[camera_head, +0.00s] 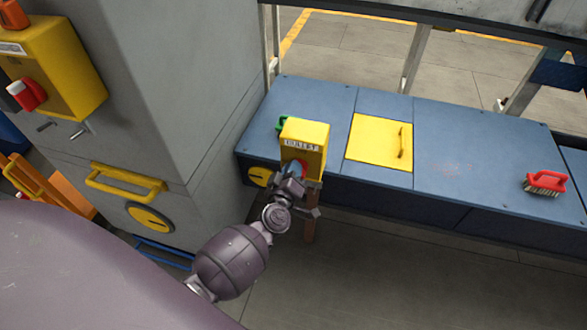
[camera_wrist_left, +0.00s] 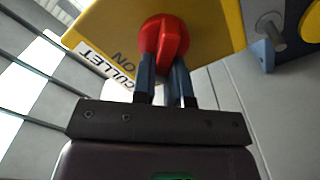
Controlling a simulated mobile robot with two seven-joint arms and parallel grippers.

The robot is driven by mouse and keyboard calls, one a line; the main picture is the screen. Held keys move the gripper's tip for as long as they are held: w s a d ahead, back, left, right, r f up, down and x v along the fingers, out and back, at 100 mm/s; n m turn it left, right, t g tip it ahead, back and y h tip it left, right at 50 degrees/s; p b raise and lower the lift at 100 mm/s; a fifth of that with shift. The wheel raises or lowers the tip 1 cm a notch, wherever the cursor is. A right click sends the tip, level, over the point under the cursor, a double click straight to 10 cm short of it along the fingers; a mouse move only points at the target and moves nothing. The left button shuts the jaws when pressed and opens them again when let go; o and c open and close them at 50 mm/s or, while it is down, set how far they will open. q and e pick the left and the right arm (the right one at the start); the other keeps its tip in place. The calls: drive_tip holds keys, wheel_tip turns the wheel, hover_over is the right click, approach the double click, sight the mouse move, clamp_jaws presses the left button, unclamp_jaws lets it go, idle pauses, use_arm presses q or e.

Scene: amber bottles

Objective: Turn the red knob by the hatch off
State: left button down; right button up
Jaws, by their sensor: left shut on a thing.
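A yellow switch box (camera_head: 306,134) labelled CULLET stands at the front edge of the blue bench, left of the yellow hatch (camera_head: 366,141). In the left wrist view, the red knob (camera_wrist_left: 166,38) sits on the face of this box (camera_wrist_left: 213,22), with the word ON beside it. My left gripper (camera_head: 294,171) is at the front of the box. Its two blue fingers are shut on the knob, as the left wrist view (camera_wrist_left: 165,72) shows. In the head view my gripper mostly hides the knob. My right gripper is in neither view.
Another yellow box (camera_head: 58,62) with a red-and-white knob (camera_head: 27,94) is on the grey cabinet (camera_head: 180,60) at left. A red brush (camera_head: 545,180) lies on the bench (camera_head: 455,150) at right. A green thing (camera_head: 282,123) is behind the CULLET box.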

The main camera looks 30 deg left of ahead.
use_arm(q)
drive_tip(key=shift+s+a+f+n+b, duration=0.1)
drive_tip(key=shift+f+n+b, duration=0.2)
drive_tip(key=shift+n, duration=1.2)
drive_tip(key=shift+w+a+f+n+b, duration=0.1)
drive_tip(key=shift+f+n+b, duration=0.15)
drive_tip(key=shift+n, duration=1.25)
drive_tip(key=shift+s+a+f+n+b, duration=0.1)
drive_tip(key=shift+f+n+b, duration=0.2)
drive_tip(key=shift+n, duration=1.2)
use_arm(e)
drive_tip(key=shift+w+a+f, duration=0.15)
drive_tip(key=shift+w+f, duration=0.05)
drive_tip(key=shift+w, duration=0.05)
use_arm(q)
drive_tip(key=shift+r, duration=0.1)
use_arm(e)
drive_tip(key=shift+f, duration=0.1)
use_arm(q)
drive_tip(key=c, duration=1.1)
unclamp_jaws()
drive_tip(key=shift+c, duration=0.2)
drive_tip(key=v, duration=1.1)
drive_tip(key=shift+p, duration=0.4)
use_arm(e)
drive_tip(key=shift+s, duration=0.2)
